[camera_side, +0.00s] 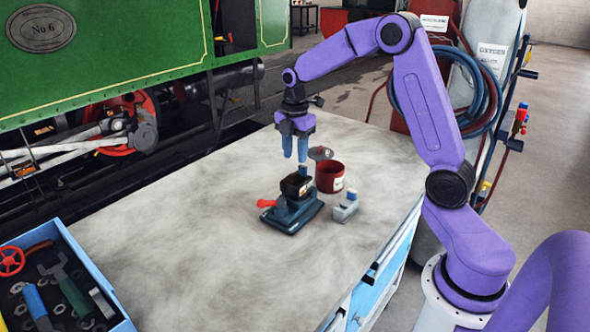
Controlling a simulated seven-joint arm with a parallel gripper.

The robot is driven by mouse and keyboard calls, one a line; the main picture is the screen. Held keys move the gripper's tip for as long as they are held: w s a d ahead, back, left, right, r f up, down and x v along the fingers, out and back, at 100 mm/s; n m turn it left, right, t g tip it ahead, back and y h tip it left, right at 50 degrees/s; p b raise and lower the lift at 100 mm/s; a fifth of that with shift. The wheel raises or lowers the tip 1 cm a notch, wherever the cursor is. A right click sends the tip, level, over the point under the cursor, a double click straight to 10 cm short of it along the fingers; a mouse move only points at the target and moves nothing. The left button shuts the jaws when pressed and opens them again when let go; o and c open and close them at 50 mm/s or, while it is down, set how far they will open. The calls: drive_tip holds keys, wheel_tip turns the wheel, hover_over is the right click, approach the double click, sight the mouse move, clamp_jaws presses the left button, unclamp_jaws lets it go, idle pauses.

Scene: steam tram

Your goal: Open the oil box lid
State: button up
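The oil box appears to be the dark box (295,187) on a blue-grey base (291,217) near the middle of the bench. A red-tipped handle (266,203) sticks out to its left. A small blue upright piece (303,171) stands at the box's top; I cannot tell whether it is part of the lid. The lid's position is too small to make out. My gripper (295,158) points down just above the box, its two blue fingers apart with a gap between them. Nothing shows between them, and they seem not to touch the box.
A red tin (330,177) with a grey round piece (320,153) at its top stands close right of the box. A small grey block with a blue top (345,208) is in front of it. A blue tool tray (95,262) is at lower left.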

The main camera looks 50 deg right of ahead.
sight(295, 173)
wheel_tip(295, 173, down, 6)
drive_tip(key=shift+r, duration=0.1)
idle(0.4)
clamp_jaws()
